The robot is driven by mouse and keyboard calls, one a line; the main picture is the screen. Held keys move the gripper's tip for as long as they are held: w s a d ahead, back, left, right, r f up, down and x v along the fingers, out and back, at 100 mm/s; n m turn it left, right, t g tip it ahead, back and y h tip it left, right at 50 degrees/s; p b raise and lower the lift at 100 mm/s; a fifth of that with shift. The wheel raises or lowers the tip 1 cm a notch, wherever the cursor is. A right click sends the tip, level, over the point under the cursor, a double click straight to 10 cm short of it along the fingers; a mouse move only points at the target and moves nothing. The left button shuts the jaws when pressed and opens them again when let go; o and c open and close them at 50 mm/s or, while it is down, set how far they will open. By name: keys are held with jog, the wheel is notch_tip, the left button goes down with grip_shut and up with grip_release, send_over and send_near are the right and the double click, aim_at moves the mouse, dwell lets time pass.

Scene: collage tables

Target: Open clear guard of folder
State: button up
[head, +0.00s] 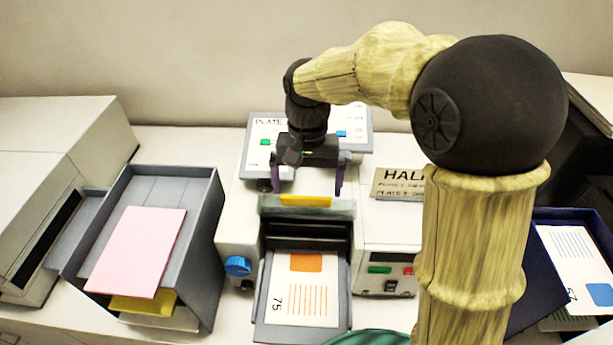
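The folder (232,221) is a white machine in the middle of the head view, with a blue knob on its left side and dark rollers at its centre. Its clear guard (338,209) is a greenish translucent strip behind the rollers, with a yellow tab (305,201) on it. I cannot tell how far the guard is raised. My gripper (308,187) points down just over the guard. Its two purple fingers stand wide apart, one to each side of the tab, with nothing visibly held. Whether the fingers touch the guard is unclear.
A sheet (301,288) marked 75 lies on the folder's front tray. A grey bin (204,210) with pink and yellow sheets stands left. A "PLATE" panel (255,152) is behind my gripper, and a "HALF" sign (390,185) is right. A blue tray (565,214) is far right.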

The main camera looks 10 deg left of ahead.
jog(key=shift+d+r, duration=0.1)
jog(key=shift+r, duration=0.4)
notch_tip(320, 180, up, 16)
jog(key=w+b, duration=0.2)
jog(key=shift+w, duration=0.3)
jog(key=shift+a, duration=0.2)
